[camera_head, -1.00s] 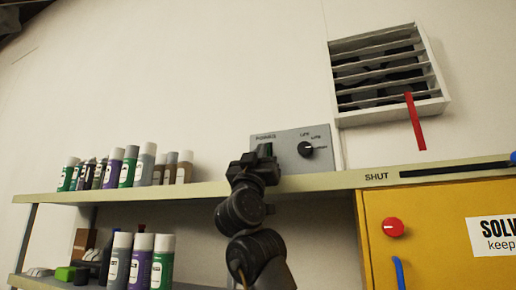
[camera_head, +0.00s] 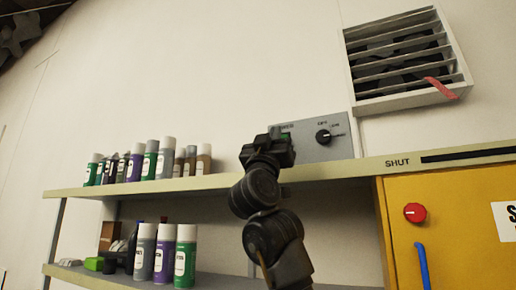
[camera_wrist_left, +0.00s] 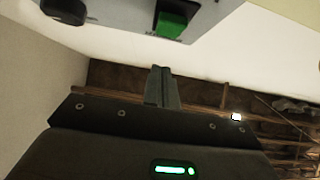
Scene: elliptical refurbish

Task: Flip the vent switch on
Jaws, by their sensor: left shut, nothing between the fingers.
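The grey control box (camera_head: 308,148) stands on the shelf under the vent, with a black knob (camera_head: 323,136) on its right side. The green power switch (camera_head: 285,134) is at its left, mostly hidden by my gripper. In the left wrist view the switch (camera_wrist_left: 182,22) shows lit-looking green at the top, beside the knob (camera_wrist_left: 62,10). My left gripper (camera_head: 270,137) is shut and empty in front of the switch. In the wrist view its closed fingertips (camera_wrist_left: 160,70) are apart from the switch in the picture; touch cannot be told. My right gripper is not in view.
The slatted vent (camera_head: 402,60) is on the wall with a red ribbon (camera_head: 441,88) lifted outward. Several spray cans (camera_head: 150,160) stand left on the shelf (camera_head: 110,190). A yellow cabinet (camera_head: 455,225) with a red knob (camera_head: 414,212) is at right.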

